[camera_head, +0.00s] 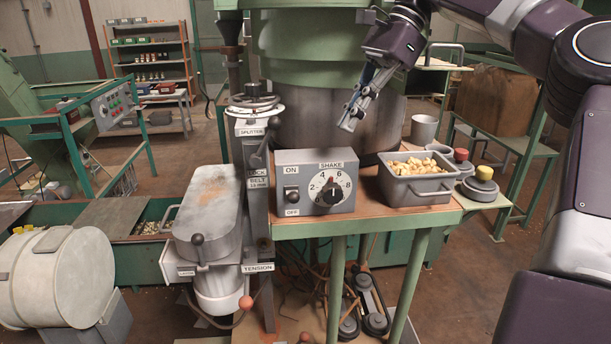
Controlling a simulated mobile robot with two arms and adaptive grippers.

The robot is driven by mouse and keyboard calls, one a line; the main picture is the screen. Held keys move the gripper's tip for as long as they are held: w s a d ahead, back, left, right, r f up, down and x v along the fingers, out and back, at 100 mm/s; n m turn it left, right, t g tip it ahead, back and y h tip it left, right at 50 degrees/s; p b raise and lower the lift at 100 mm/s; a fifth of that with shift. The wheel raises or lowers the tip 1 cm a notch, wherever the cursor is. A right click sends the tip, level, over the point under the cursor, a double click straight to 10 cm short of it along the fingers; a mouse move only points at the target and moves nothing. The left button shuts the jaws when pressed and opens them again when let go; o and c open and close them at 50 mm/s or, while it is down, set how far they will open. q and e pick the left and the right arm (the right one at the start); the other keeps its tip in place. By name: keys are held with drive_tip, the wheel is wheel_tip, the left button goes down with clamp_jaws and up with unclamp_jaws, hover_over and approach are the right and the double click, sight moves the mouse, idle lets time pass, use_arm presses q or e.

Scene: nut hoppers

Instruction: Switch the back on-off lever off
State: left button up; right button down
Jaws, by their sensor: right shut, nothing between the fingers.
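A grey control box (347,167) stands on a small wooden-topped table (380,222) in the middle of the view. A small dark on-off lever (291,195) is on its front, at the left, between the labels ON above and OFF below. It is too small to tell which way it points. A SHAKE dial (330,188) with a dark knob is to its right. My right gripper (349,122) comes in from the upper right and is shut and empty. It hangs above the box, up and to the right of the lever, apart from it. My left gripper is not in view.
A splitter handwheel (254,103) and a grey tank (208,211) are at the left. Space in front of the box looks clear.

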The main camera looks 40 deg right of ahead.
sight(306, 177)
drive_tip(key=x, duration=0.5)
drive_tip(key=shift+w+p, duration=0.15)
drive_tip(key=shift+p, duration=0.25)
drive_tip(key=p+x, duration=0.1)
drive_tip(key=x, duration=0.1)
drive_tip(key=p+x, duration=0.1)
drive_tip(key=x, duration=0.2)
drive_tip(key=a+p+x, duration=0.1)
drive_tip(key=x, duration=0.1)
drive_tip(key=shift+w+a+r, duration=0.15)
drive_tip(key=shift+w+a, duration=0.05)
drive_tip(key=shift+a, duration=0.05)
drive_tip(key=shift+w+a+f+p, duration=0.15)
drive_tip(key=shift+a+f+p, duration=0.2)
drive_tip(key=shift+a, duration=0.05)
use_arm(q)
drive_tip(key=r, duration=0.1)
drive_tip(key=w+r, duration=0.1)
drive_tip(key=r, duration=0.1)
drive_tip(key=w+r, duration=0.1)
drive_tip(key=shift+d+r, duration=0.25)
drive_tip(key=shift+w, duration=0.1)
use_arm(e)
drive_tip(key=shift+d, duration=0.1)
